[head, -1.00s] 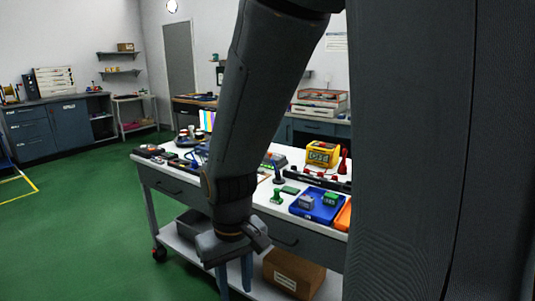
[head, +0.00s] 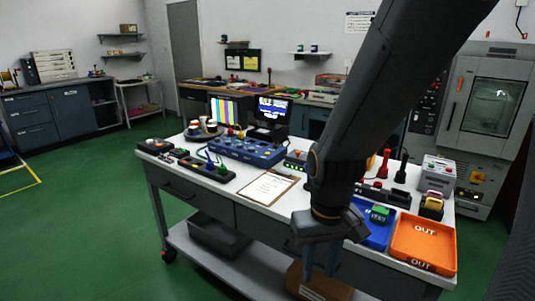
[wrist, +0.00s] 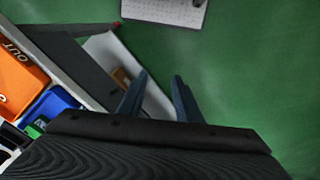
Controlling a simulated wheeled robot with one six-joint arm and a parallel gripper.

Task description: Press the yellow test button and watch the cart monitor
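My gripper (head: 320,262) hangs in front of the cart's front edge, pointing down. In the wrist view its two blue fingers (wrist: 158,92) are apart with nothing between them. The cart (head: 215,192) has a white top. A small monitor (head: 272,108) with a lit blue screen stands at its back. A second screen (head: 226,111) with colour bars is left of it. A blue test fixture (head: 247,151) in front of them carries small red and yellow knobs. A small yellow-topped box (head: 432,202) sits at the right. I cannot tell which yellow part is the test button.
An orange OUT tray (head: 423,243) and a blue tray (head: 372,236) lie at the cart's right front. A clipboard (head: 268,188) lies mid-cart. A grey bin (head: 218,238) and a cardboard box (head: 316,287) are on the lower shelf. Green floor is free at left.

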